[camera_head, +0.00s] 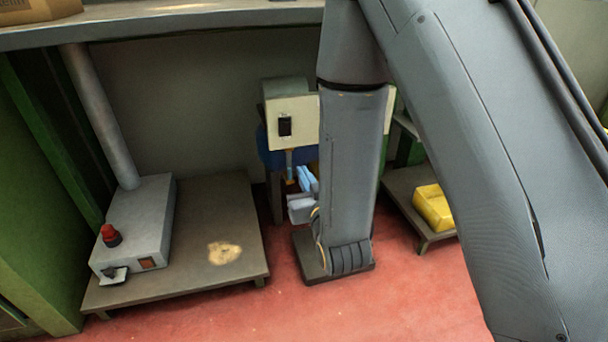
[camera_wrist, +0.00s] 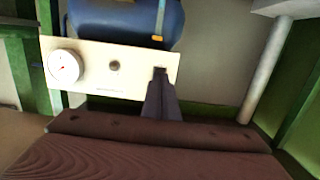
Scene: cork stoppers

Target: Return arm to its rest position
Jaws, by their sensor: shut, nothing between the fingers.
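My gripper (camera_head: 306,178) is partly hidden behind my arm link in the head view, near the cream control box (camera_head: 292,118) at the back. In the wrist view, my gripper (camera_wrist: 160,72) is shut and empty, its dark fingers pressed together in front of the lower right part of a cream panel (camera_wrist: 100,82). I cannot tell whether the fingers touch the panel. My arm is bent, with one link hanging down in the middle of the head view and a large link across the right. No cork stopper can be made out.
A low platform (camera_head: 190,290) at left bears a grey box (camera_head: 140,220) with a red knob and a post. A yellow object (camera_head: 433,207) lies on a low stand at right. A grey shelf (camera_head: 200,22) runs overhead. Red floor (camera_head: 320,310) is open in front.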

